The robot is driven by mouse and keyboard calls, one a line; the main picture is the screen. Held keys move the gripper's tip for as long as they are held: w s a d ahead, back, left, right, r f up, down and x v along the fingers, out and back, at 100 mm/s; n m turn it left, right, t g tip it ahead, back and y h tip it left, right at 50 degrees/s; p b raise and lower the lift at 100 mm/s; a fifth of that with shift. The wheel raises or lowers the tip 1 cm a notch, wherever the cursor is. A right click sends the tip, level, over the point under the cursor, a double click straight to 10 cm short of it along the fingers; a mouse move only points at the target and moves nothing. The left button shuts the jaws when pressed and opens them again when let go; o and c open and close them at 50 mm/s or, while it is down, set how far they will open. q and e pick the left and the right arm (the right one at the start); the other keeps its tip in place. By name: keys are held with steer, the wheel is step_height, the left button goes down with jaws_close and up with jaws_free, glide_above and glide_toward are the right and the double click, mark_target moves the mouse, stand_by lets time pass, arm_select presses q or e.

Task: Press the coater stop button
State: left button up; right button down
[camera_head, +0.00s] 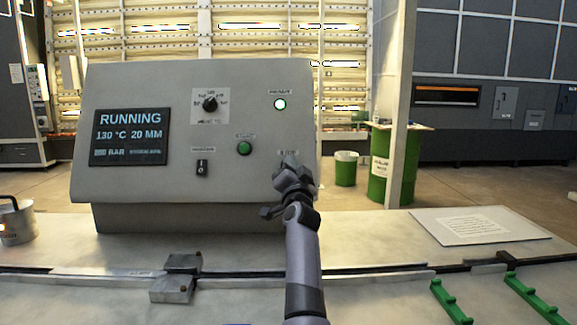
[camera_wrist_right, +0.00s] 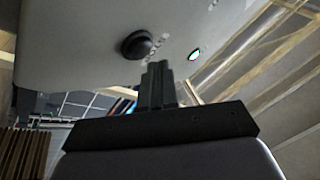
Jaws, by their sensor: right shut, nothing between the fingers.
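The grey control panel (camera_head: 225,80) stands on the bench, with a screen (camera_head: 129,135) reading RUNNING, 130 °C, 20 MM. My right gripper (camera_head: 290,160) is shut and empty, in front of the panel's lower right. It covers the spot below a small label there, so no stop button shows in the head view. In the right wrist view, the shut fingers (camera_wrist_right: 158,72) point toward the panel face. A dark round button or knob (camera_wrist_right: 138,43) is up and left of their tips; I cannot tell which control it is. Contact with the panel cannot be told. My left gripper is not in view.
The panel also has a green button (camera_head: 244,148), a black rotary knob (camera_head: 209,103), a black switch (camera_head: 202,168) and a lit round lamp (camera_head: 280,104). A white printed sheet (camera_head: 478,225) lies right on the bench. A metal pot (camera_head: 16,222) stands at left.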

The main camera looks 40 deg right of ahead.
stand_by(0.7)
steer(key=shift+w+d+f, duration=0.2)
steer(key=shift+w+d, duration=0.05)
steer(key=shift+w, duration=0.05)
steer(key=shift+w+d+f+b, duration=0.25)
steer(key=shift+w+d+b, duration=0.1)
steer(key=shift+b, duration=0.1)
stand_by(0.7)
steer(key=shift+a, duration=0.1)
steer(key=shift+s+a+r+p, duration=0.45)
steer(key=shift+s+p, duration=0.2)
steer(key=shift+p, duration=0.35)
steer(key=shift+f, duration=0.1)
